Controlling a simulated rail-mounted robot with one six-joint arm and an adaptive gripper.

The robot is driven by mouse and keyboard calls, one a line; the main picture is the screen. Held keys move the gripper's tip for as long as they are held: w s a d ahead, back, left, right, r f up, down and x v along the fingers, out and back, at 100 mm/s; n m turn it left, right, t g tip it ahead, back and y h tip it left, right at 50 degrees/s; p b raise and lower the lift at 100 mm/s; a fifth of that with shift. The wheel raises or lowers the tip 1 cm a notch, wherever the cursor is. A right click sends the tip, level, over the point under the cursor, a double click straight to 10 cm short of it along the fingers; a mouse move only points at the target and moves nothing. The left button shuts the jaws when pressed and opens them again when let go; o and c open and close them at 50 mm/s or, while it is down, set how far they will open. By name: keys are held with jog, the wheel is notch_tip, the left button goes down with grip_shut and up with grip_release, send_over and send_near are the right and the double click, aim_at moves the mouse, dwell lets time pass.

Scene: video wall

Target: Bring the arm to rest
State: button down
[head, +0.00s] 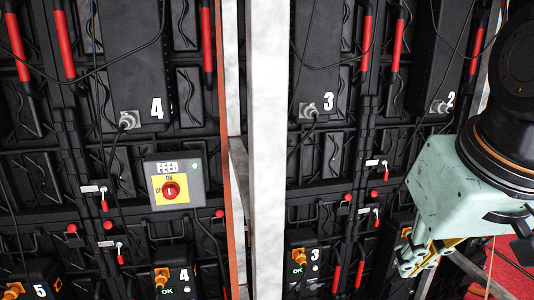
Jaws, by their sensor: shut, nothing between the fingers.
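My arm comes in at the right edge of the head view, with a black joint above a pale green housing. My gripper (413,264) hangs below the housing at the lower right, in front of the black rear side of the video wall (335,165). It is shut and holds nothing. Part of the gripper and the rest of the arm are outside the view or hidden by the housing.
A white upright post (267,120) stands left of my arm. A feed switch box (175,182) with a red knob on yellow is on the wall at left. Numbered modules, red handles and loose black cables cover the wall. A red floor patch (512,268) shows at lower right.

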jog(key=s+a, duration=0.1)
jog(key=s, duration=0.8)
jog(key=shift+s+a+f+g, duration=0.35)
jog(key=shift+s+a+g, duration=0.05)
jog(key=shift+d, duration=0.1)
dwell(1.0)
